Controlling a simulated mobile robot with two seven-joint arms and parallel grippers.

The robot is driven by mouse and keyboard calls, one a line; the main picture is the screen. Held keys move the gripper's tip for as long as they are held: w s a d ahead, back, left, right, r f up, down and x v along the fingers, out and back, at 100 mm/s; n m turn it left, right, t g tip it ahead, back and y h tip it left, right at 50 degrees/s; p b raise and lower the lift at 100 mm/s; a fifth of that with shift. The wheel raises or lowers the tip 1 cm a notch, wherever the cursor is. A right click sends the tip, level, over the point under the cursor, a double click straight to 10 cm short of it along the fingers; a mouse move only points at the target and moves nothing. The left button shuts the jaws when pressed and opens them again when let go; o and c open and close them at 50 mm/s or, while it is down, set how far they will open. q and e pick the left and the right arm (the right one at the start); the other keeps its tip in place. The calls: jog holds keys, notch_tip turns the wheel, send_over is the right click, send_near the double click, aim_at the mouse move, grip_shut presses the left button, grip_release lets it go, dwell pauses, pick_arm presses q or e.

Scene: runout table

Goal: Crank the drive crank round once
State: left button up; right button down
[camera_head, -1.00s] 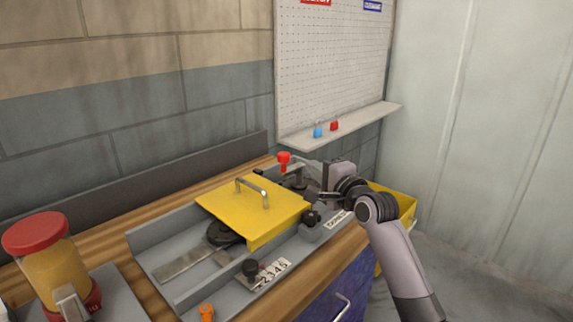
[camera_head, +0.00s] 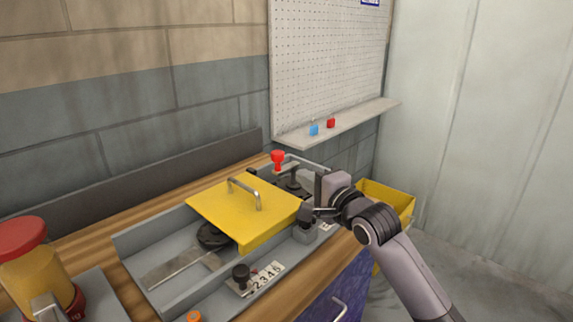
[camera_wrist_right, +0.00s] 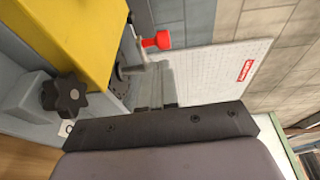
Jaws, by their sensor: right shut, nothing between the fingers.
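The red knob (camera_head: 278,157) stands upright behind the yellow cover and looks like the handle of the drive crank. It also shows in the right wrist view (camera_wrist_right: 157,40), on a grey arm above a dark round hub (camera_wrist_right: 124,78). My right gripper (camera_head: 303,186) is shut and empty, to the right of the red knob and a little nearer to me. In the wrist view its grey fingers (camera_wrist_right: 156,92) are partly hidden behind the dark palm. I cannot tell whether they touch the crank arm. My left gripper is not in view.
The yellow cover (camera_head: 225,215) with a metal handle sits on the grey machine tray. A black star knob (camera_wrist_right: 70,95) is close by my right gripper. A red-topped post (camera_head: 22,240) stands at left. A yellow bin (camera_head: 385,205) is beyond my arm.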

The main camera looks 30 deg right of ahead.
aim_at(280, 161)
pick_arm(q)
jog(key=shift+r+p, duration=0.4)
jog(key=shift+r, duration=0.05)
pick_arm(e)
jog(key=shift+w+a+f, duration=0.1)
jog(key=shift+w, duration=2)
jog(key=shift+w+a+f, duration=0.1)
jog(key=shift+w, duration=1.95)
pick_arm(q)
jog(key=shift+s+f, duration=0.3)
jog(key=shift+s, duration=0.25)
pick_arm(e)
jog(key=shift+w+a+m+h, duration=0.2)
jog(key=shift+m+h, duration=0.1)
jog(key=shift+h, duration=0.2)
